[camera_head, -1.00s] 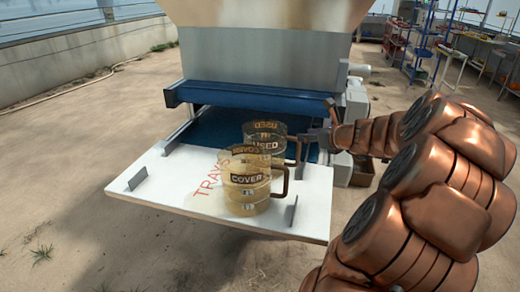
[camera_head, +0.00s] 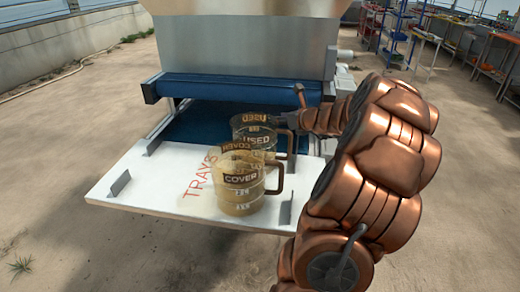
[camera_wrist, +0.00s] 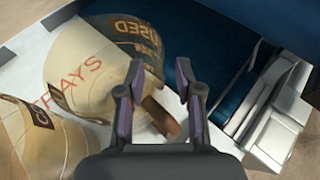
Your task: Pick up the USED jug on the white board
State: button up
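The USED jug (camera_head: 252,130), clear with a brown label and brown handle, stands on the white board (camera_head: 140,205), partly behind the COVER jug (camera_head: 238,188). In the wrist view the USED jug (camera_wrist: 105,48) appears tilted, and the COVER jug (camera_wrist: 40,140) is at the lower left. My gripper (camera_head: 284,122) is at the handle side of the USED jug. In the wrist view its two fingers (camera_wrist: 158,90) are apart, with the brown handle (camera_wrist: 162,115) showing between them. Whether they touch the handle cannot be told.
The blue seeder bed (camera_head: 200,125) and its roller lie behind the board. Small grey metal brackets (camera_head: 119,184) stand upright at the board's left and right. The left part of the board is clear. Shelves with goods (camera_head: 425,35) are far back right.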

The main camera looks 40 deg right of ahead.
aim_at(269, 118)
jog(key=shift+x, duration=2.6)
jog(key=shift+c, duration=0.3)
grip_shut()
